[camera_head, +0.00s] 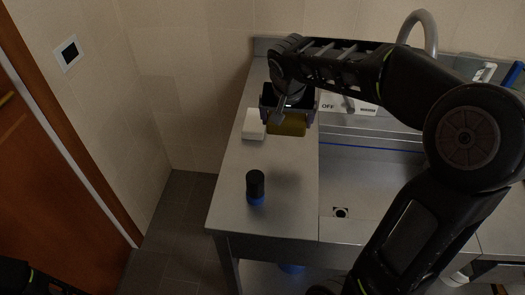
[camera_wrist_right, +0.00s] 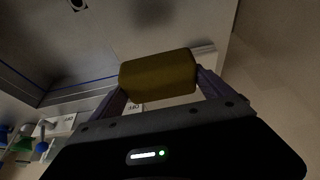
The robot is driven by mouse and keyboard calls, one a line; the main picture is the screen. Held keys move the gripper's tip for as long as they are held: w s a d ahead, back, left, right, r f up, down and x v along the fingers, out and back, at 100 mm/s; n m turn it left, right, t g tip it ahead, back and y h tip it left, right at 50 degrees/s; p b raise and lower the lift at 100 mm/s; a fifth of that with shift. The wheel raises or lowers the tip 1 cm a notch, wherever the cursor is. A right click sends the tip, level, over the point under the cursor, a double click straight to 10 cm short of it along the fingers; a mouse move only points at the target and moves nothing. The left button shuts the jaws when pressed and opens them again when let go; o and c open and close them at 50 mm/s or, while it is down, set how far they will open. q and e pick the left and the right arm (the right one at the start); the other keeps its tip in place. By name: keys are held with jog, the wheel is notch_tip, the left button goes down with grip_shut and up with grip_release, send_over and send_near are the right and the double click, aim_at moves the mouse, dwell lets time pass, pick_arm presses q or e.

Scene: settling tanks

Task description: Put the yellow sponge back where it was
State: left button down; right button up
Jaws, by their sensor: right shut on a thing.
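The yellow sponge (camera_head: 287,124) is at the far part of the steel counter's left side, just right of a white block. My right gripper (camera_head: 289,116) reaches over from the right and is shut on the sponge. In the right wrist view the sponge (camera_wrist_right: 158,76) spans the room between the two fingers (camera_wrist_right: 160,88), one at each end. I cannot tell whether the sponge touches the counter or hangs just above it. My left gripper is not in view.
The white block (camera_head: 253,124) stands close beside the sponge. A black cylinder with a blue base (camera_head: 256,187) stands nearer the front of the counter (camera_head: 285,205). A sink basin (camera_head: 375,180) lies to the right. The counter's front left is otherwise clear.

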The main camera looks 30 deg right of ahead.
jog(key=shift+s+d, duration=0.25)
jog(key=shift+f+p, duration=0.35)
jog(key=shift+f, duration=2.8)
jog(key=shift+f, duration=0.1)
jog(key=shift+f, duration=1.75)
jog(key=shift+f, duration=0.2)
jog(key=o, duration=1.2)
jog(key=shift+c, duration=0.2)
jog(key=shift+r, duration=0.1)
